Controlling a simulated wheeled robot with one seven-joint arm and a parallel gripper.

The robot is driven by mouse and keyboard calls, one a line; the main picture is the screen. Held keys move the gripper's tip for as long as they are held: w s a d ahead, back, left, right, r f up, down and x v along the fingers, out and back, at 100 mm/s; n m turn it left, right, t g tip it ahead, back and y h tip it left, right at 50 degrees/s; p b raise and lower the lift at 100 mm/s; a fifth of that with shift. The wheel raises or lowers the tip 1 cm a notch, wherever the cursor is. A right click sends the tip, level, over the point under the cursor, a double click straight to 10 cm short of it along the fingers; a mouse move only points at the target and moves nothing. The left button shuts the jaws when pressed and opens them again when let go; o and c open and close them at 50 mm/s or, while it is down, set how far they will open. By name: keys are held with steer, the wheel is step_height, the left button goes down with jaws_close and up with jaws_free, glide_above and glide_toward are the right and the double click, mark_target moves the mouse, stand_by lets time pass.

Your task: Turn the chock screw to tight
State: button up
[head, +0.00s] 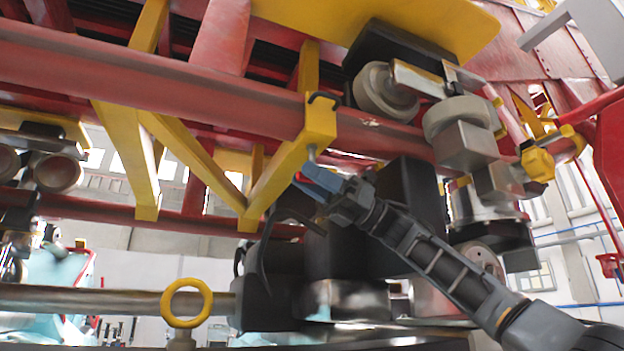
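A yellow chock bracket (320,121) hangs on the long red rail near the middle of the head view. A short grey screw shaft (312,153), which looks like the chock screw, sticks out below it. My gripper (312,180) is at the lower end of this shaft, reaching up from the lower right. A blue piece and a small red piece show at its tip. The screw's lower end is hidden there. I cannot tell whether the fingers are closed around it or only beside it.
A red rail (200,82) crosses above my gripper, with yellow struts (180,155) to the left. Grey wheels (385,90) and a dark block (410,200) stand close on the right. A yellow ring (187,303) stands at lower left by a metal bar (90,299).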

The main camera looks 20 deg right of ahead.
steer(key=b+v, duration=0.1)
steer(key=v, duration=0.6)
steer(key=shift+d+b, duration=0.4)
steer(key=shift+f, duration=0.2)
